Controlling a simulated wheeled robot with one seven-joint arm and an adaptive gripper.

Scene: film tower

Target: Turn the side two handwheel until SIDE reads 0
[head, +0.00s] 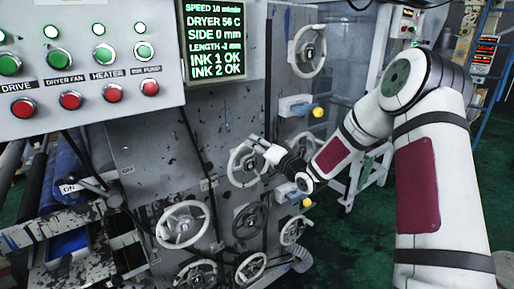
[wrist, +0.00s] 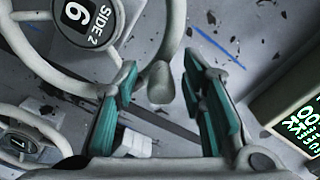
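The side two handwheel (wrist: 85,20) is at the top left of the wrist view, with a dark hub marked SIDE 2 and a figure that looks like 6. Its pale knob (wrist: 160,82) lies between my gripper's teal fingers, with gaps on both sides. In the head view my gripper (head: 262,145) is at the upper right of a pale handwheel (head: 232,168) on the machine's front. My gripper (wrist: 158,72) is open and is not clamped on the knob. The display (head: 214,40) reads SIDE 0 mm.
Other handwheels sit close by, one above (head: 293,48) and one at lower left (head: 160,227), with several more below. Yellow-tipped fittings (head: 318,112) stick out at the right. A button panel (head: 85,60) is at upper left. Green floor is open at the right.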

